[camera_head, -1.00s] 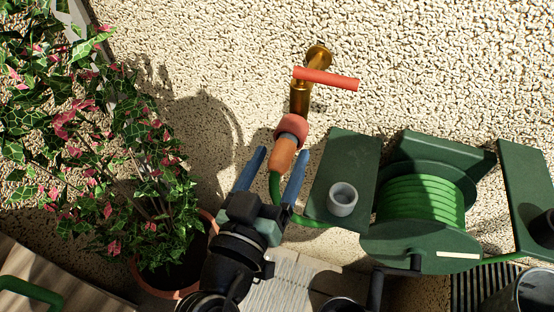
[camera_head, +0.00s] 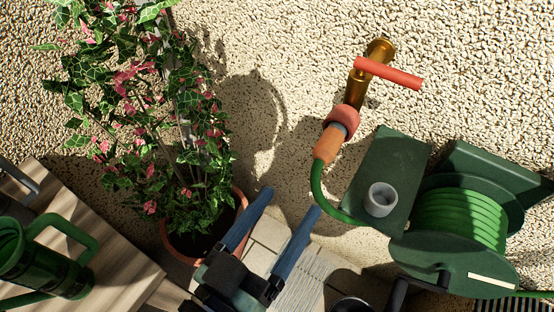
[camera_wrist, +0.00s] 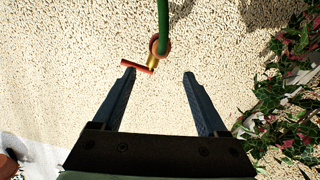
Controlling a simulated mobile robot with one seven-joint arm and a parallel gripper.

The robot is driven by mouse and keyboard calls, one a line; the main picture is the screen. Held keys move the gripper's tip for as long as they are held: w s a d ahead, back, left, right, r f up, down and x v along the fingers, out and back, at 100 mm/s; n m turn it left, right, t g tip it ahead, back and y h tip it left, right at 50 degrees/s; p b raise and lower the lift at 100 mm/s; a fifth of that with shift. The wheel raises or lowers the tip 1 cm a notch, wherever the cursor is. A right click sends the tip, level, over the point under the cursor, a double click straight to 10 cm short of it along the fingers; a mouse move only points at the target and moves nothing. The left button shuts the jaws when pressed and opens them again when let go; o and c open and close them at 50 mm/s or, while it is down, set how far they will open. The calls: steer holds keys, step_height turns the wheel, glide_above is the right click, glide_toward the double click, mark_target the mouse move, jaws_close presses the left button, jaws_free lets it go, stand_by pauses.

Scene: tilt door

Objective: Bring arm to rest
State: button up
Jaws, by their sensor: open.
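My gripper (camera_head: 292,202) is open and empty, low in the middle of the head view. Its two blue fingers point up toward the wall, to the left of and below the tap. The brass tap (camera_head: 357,88) with its red handle (camera_head: 388,73) is on the wall. An orange hose connector (camera_head: 328,144) with a red collar is on the tap's outlet, and the green hose (camera_head: 319,188) hangs from it. In the wrist view the fingers (camera_wrist: 160,73) are apart, with the red handle (camera_wrist: 137,66) and the connector beyond their tips.
A potted ivy (camera_head: 190,180) stands left of my gripper. A wooden table (camera_head: 112,262) with a green watering can (camera_head: 50,262) is at the lower left. A green hose reel (camera_head: 455,220) with a grey cup (camera_head: 380,199) on its shelf is at the right. The rough wall (camera_head: 270,50) is bare above.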

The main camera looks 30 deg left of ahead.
steer(key=shift+s, duration=0.55)
